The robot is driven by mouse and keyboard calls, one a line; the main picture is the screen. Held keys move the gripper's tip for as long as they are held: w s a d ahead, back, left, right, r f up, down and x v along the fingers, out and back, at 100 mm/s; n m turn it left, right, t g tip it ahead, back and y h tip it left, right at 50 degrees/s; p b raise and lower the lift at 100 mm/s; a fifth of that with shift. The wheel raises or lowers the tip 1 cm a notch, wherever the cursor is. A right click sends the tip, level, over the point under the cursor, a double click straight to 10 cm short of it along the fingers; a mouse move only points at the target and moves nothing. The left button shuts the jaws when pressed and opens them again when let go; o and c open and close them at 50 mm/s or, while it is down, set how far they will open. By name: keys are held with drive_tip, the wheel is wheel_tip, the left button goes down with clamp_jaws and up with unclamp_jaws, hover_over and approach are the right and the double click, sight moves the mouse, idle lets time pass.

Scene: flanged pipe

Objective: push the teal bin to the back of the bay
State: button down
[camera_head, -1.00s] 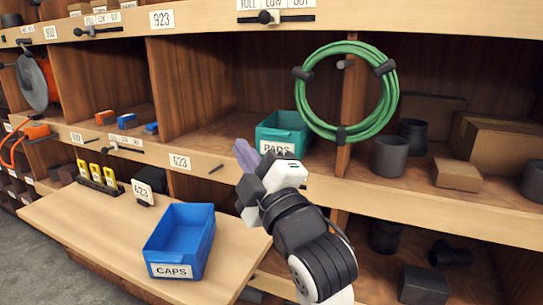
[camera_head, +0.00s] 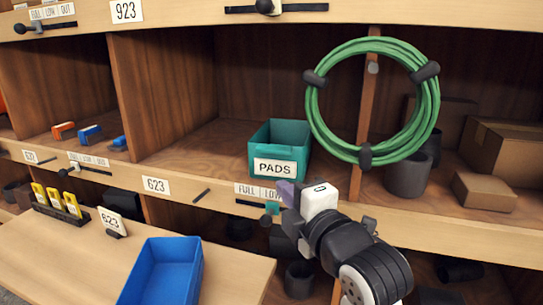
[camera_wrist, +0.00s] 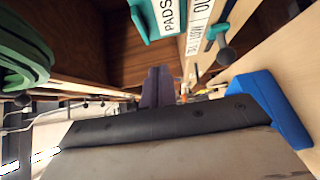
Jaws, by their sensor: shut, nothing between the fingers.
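The teal bin (camera_head: 293,137), labelled PADS, stands upright near the front of bay 623. Bare shelf (camera_head: 200,143) shows to its left and the bay's dark back wall (camera_head: 255,75) is behind it. My gripper (camera_head: 285,192), with purple fingers, is shut and empty. In the head view it appears just below the bin's label, in front of the shelf's front strip. I cannot tell the exact gap, but no contact shows. The wrist view shows the closed fingers (camera_wrist: 157,86) and part of the teal bin (camera_wrist: 150,18) at the top.
A green hose coil (camera_head: 432,105) hangs on the divider right of the bin. A slider with a teal knob (camera_head: 272,208) sits on the shelf strip near my gripper. A blue bin (camera_head: 165,272) stands on the lower ledge. Grey cups and cartons (camera_head: 484,192) fill the right bay.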

sight(265, 157)
drive_tip(key=p+x, duration=0.7)
drive_tip(key=shift+w+a+r, duration=0.15)
drive_tip(key=shift+w+a, duration=0.05)
drive_tip(key=shift+a, duration=0.1)
drive_tip(key=w, duration=0.1)
drive_tip(key=w+p, duration=0.2)
drive_tip(key=shift+w+d, duration=0.25)
drive_tip(key=shift+d, duration=0.05)
drive_tip(key=shift+w+d, duration=0.2)
drive_tip(key=shift+w, duration=0.35)
